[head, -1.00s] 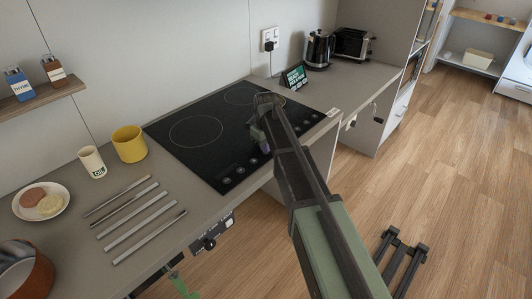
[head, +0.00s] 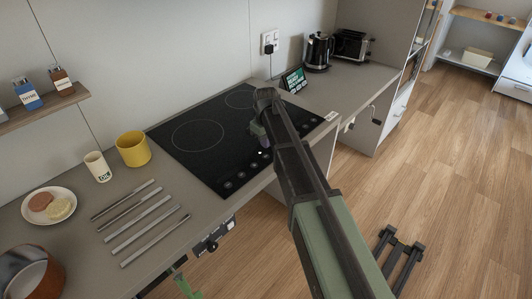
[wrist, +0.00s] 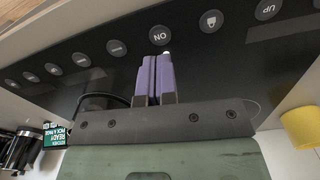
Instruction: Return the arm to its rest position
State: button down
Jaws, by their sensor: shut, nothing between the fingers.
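My gripper (wrist: 155,78) shows in the wrist view with its two purple fingers shut together and nothing between them. The fingertips appear over the row of round touch buttons on the front strip of the black cooktop (wrist: 93,60). I cannot tell whether they touch it. In the head view my arm reaches up from the bottom right to the cooktop (head: 200,135). My gripper is mostly hidden there behind my arm's end, near the cooktop's right part.
A yellow mug (head: 132,149), a white cup (head: 97,167), several metal bars (head: 140,225), a plate (head: 68,217) and a copper pot (head: 28,270) stand left. A small sign (head: 293,80), kettle (head: 318,52) and toaster (head: 352,46) stand at the back right. Open floor (head: 450,190) lies right.

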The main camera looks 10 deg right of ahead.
dwell(0.4)
jog(key=shift+s+m, duration=0.25)
jog(key=shift+m, duration=0.35)
jog(key=s+m, duration=0.4)
jog(key=s, duration=2.2)
jog(key=shift+m, duration=0.3)
